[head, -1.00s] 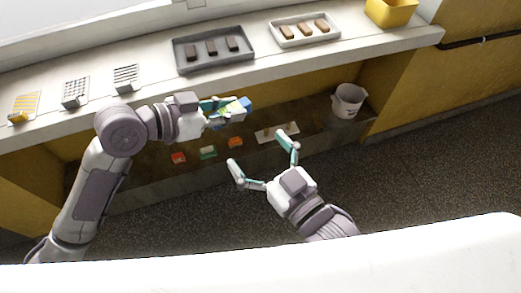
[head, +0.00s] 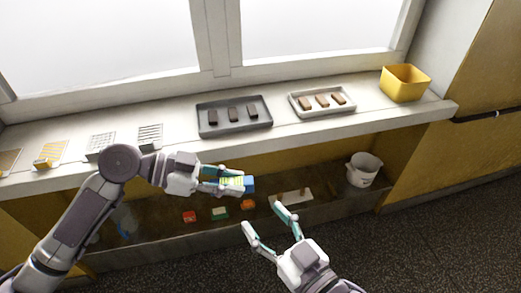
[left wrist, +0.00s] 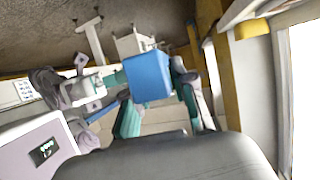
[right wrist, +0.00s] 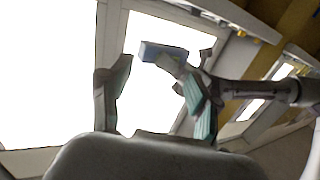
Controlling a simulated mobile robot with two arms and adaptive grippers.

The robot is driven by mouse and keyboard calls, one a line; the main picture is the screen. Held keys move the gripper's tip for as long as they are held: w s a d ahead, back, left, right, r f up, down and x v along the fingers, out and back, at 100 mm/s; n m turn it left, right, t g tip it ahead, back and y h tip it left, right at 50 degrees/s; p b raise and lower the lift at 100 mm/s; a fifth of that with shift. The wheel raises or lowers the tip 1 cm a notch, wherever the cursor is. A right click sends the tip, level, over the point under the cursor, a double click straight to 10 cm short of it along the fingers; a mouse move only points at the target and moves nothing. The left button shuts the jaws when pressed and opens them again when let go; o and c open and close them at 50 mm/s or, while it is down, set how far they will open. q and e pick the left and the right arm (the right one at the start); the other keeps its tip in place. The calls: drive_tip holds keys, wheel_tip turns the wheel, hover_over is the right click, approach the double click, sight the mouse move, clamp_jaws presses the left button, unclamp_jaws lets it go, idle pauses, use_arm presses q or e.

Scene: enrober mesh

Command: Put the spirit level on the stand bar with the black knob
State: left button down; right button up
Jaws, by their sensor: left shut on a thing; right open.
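My left gripper (head: 236,182) is shut on the spirit level (head: 250,184), a blue block with a yellow-green part showing between the fingers. In the left wrist view the level (left wrist: 147,76) shows as a plain blue face between the fingers. It is held in the air in front of the sill. My right gripper (head: 263,218) is open and empty, lower and to the right. In the right wrist view the level (right wrist: 163,53) shows beyond the open fingers (right wrist: 155,85). I cannot make out a black knob or tell which thing is its stand bar.
The sill (head: 330,125) holds a dark tray (head: 203,128) and a white tray (head: 348,108) with brown bars, several slotted or mesh pieces at left, and a yellow bin (head: 405,84). Below lie small red (head: 189,216), green (head: 220,213) and orange (head: 248,204) pieces and a white bucket (head: 364,170).

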use_arm(q)
drive_tip(key=shift+w, duration=0.1)
use_arm(e)
drive_tip(key=w+a+f+n+g+y, duration=0.2)
drive_tip(key=a+n+g, duration=0.2)
drive_tip(key=n+g, duration=0.35)
drive_tip(key=w+d+r+n+g+h, duration=0.4)
drive_tip(key=w+d+g+h, duration=0.1)
drive_tip(key=d+g, duration=0.15)
drive_tip(key=w+r+n+g+h, duration=0.1)
drive_tip(key=w+r+n+h, duration=0.15)
drive_tip(key=r, duration=0.85)
drive_tip(key=a+f+m, duration=0.1)
drive_tip(key=a+f, duration=0.3)
drive_tip(key=f, duration=0.6)
drive_tip(key=shift+a+f, duration=0.2)
drive_tip(key=shift+f, duration=0.15)
